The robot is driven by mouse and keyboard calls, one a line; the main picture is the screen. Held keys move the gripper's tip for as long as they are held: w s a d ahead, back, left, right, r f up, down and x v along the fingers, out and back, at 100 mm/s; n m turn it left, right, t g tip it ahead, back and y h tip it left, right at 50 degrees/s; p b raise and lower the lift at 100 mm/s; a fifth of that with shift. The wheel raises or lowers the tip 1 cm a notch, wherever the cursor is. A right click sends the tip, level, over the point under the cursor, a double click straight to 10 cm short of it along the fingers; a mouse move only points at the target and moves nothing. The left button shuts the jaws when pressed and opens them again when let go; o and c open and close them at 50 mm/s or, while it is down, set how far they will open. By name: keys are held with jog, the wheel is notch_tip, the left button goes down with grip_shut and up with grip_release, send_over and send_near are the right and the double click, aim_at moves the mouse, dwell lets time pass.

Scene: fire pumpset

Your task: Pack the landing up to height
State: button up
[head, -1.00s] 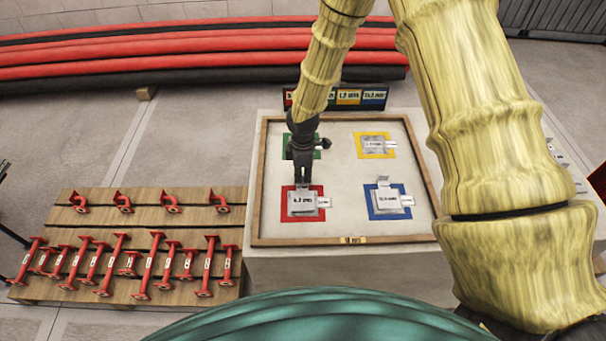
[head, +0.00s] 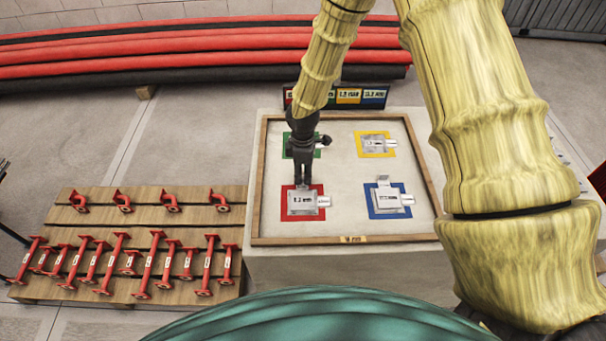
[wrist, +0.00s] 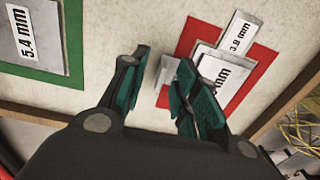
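A wood-framed tray (head: 256,215) on a pale block holds metal shim plates on coloured squares. My gripper (head: 303,183) is low over the far edge of the plate (head: 301,203) on the red square (head: 287,187). In the wrist view my gripper's fingers (wrist: 163,85) are apart, with a small metal tab (wrist: 166,72) showing between them. The red-square plate (wrist: 212,65) is partly hidden by the right finger; a side tag there reads 3.8 mm. A plate on the green square (wrist: 38,38) reads 5.4 mm. Other plates lie on the yellow (head: 376,143) and blue (head: 388,200) squares.
A row of coloured label cards (head: 348,97) stands behind the tray. A wooden pallet (head: 100,200) at left carries red fittings and several red flanged pipes. Long red and black pipes (head: 200,58) lie along the back. Bare floor (head: 200,140) shows between them.

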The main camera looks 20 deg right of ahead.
notch_tip(320, 180, up, 11)
dwell(0.5)
jog(key=shift+w, duration=0.1)
dwell(0.3)
